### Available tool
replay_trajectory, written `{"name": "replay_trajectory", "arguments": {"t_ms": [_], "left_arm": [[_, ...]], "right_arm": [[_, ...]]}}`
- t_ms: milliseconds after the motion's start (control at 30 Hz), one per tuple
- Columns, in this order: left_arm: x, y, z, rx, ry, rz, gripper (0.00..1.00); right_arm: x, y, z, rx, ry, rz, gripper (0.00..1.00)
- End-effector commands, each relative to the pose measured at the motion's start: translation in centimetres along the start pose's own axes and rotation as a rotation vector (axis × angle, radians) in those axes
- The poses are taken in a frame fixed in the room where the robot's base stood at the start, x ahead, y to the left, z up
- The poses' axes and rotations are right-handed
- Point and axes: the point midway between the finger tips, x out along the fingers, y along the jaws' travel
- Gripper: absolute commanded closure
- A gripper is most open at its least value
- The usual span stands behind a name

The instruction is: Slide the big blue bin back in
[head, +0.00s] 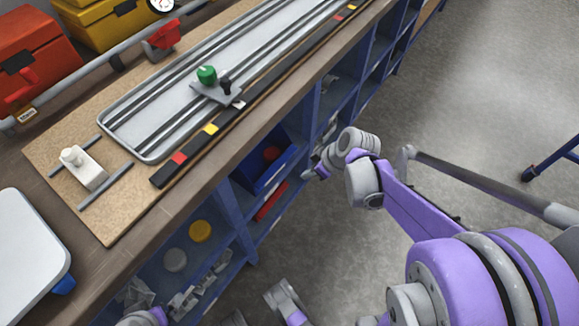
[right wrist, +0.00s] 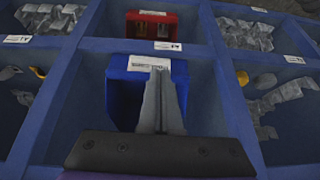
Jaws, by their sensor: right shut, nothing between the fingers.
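The big blue bin (head: 256,184) sits in a compartment of the blue shelving under the bench, with something red showing inside it. In the right wrist view its bright blue front (right wrist: 122,104) carries a white label. My right gripper (head: 308,175) is just outside the shelving, to the right of the bin. Its fingers (right wrist: 160,92) are shut and empty, and they cover part of the bin's front. I cannot tell whether they touch it. Purple and grey parts of mine show at the bottom edge of the head view, but I cannot make out my left gripper's fingers there.
A red bin (right wrist: 153,25) sits in the neighbouring compartment. Other compartments hold grey scraps and yellow pieces. The bench top (head: 160,222) carries a railed jig (head: 150,152) and toolboxes. Open grey floor (head: 470,80) lies to the right.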

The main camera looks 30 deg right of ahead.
Motion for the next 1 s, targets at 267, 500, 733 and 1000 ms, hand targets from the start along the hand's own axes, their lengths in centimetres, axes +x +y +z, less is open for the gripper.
{"name": "replay_trajectory", "arguments": {"t_ms": [267, 500, 733, 1000], "left_arm": [[0.3, 0.0, 0.1, 0.000, -0.001, 0.000, 0.00], [2.3, 0.0, 0.7, 0.000, -0.008, 0.000, 0.00], [4.3, 0.0, 1.2, 0.000, -0.013, 0.000, 0.00], [5.0, 0.0, 1.3, 0.000, -0.015, 0.000, 0.00]], "right_arm": [[1.4, 3.5, 0.2, -0.077, 0.055, -0.008, 1.00], [5.7, 3.4, 0.0, -0.081, 0.054, -0.010, 1.00], [10.6, 3.3, -0.3, -0.079, 0.054, -0.009, 1.00], [12.2, 3.0, -3.3, -0.078, 0.055, -0.008, 1.00]]}}
